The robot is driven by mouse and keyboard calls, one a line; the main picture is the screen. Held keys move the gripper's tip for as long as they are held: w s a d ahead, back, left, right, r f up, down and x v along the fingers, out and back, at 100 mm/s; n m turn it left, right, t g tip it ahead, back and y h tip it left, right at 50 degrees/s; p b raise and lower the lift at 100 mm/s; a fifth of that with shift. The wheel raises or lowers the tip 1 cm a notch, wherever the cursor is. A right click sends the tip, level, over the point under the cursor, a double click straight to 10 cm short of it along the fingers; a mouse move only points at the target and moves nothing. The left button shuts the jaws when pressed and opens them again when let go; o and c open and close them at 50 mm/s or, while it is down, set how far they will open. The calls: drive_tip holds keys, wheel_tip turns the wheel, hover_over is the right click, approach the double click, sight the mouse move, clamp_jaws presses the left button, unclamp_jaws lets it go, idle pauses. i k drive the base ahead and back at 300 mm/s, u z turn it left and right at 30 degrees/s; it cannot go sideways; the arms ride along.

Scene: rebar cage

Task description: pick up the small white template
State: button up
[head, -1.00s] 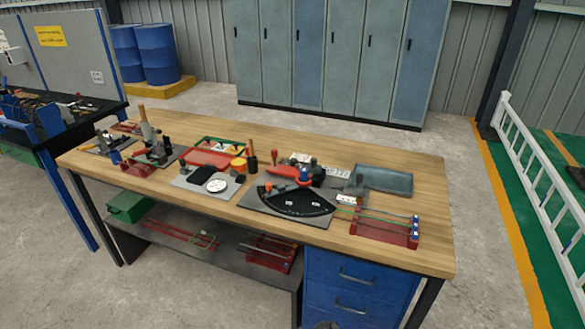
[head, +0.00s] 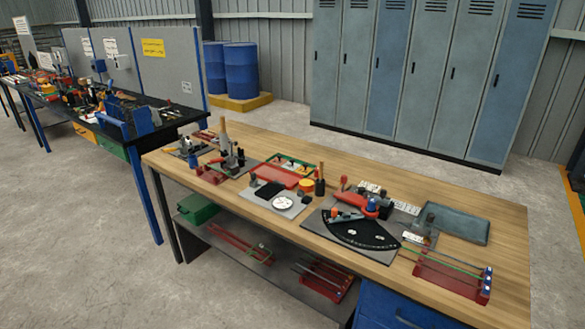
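I cannot tell for sure which piece is the small white template. Several small white pieces lie on the wooden workbench (head: 200,142). One is a small white plate with dark marks (head: 415,238) at the right, by the red rack. Another white marked strip (head: 405,208) lies behind the dark fan-shaped plate, beside the grey-blue tray. A white round disc (head: 284,203) lies on a grey plate further left. All are small at this distance. My gripper is not in view.
The dark fan-shaped plate (head: 350,231), a red rack with rods (head: 452,276) and a grey-blue tray (head: 455,222) crowd the bench's right half. A lower shelf (head: 235,258) holds red racks. Another bench (head: 165,128) stands at left. Concrete floor (head: 80,230) in front is open.

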sight(291, 165)
drive_tip(key=u, duration=0.55)
drive_tip(key=i, duration=1.05)
drive_tip(key=u, duration=1.15)
drive_tip(key=i, duration=1.55)
drive_tip(key=u, duration=0.5)
